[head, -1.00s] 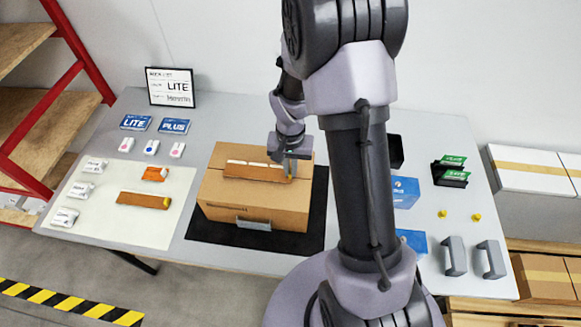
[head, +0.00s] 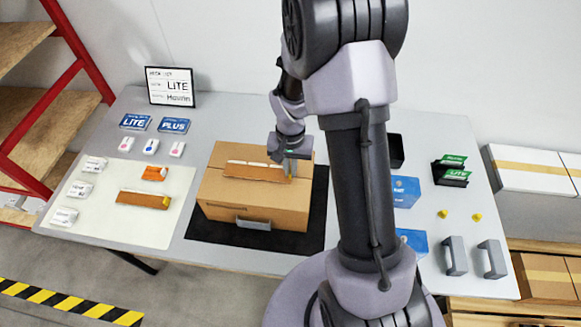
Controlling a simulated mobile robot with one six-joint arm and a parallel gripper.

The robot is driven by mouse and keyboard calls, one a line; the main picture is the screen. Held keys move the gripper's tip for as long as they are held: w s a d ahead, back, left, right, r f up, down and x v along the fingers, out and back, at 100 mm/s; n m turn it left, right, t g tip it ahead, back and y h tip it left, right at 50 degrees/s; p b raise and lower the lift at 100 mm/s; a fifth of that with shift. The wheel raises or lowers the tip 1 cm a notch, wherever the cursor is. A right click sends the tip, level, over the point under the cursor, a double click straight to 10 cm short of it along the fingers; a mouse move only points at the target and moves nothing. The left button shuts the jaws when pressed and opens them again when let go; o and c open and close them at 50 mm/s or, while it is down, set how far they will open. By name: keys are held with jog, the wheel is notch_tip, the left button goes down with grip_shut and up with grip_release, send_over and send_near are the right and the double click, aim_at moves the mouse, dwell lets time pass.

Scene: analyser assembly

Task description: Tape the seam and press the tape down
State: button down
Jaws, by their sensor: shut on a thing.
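A cardboard box (head: 228,200) stands shut on a black mat (head: 210,231), with a grey handle (head: 253,224) on its front. A brown tape strip (head: 250,172) with a pale back edge lies along the top of the box, over the seam. My gripper (head: 291,170) is at the right end of this strip, at the top of the box. Its fingers are small and partly hidden here, but it appears shut on the strip's end. Whether the strip touches the cardboard all along cannot be told.
A similar brown strip (head: 143,199) lies on a pale mat (head: 125,230) at left, near an orange piece (head: 154,173) and white packets (head: 64,216). Blue boxes (head: 405,191), grey handles (head: 455,256) and yellow knobs (head: 477,217) are at right. My arm hides part of the table.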

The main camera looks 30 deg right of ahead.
jog(key=c, duration=1.5)
grip_release()
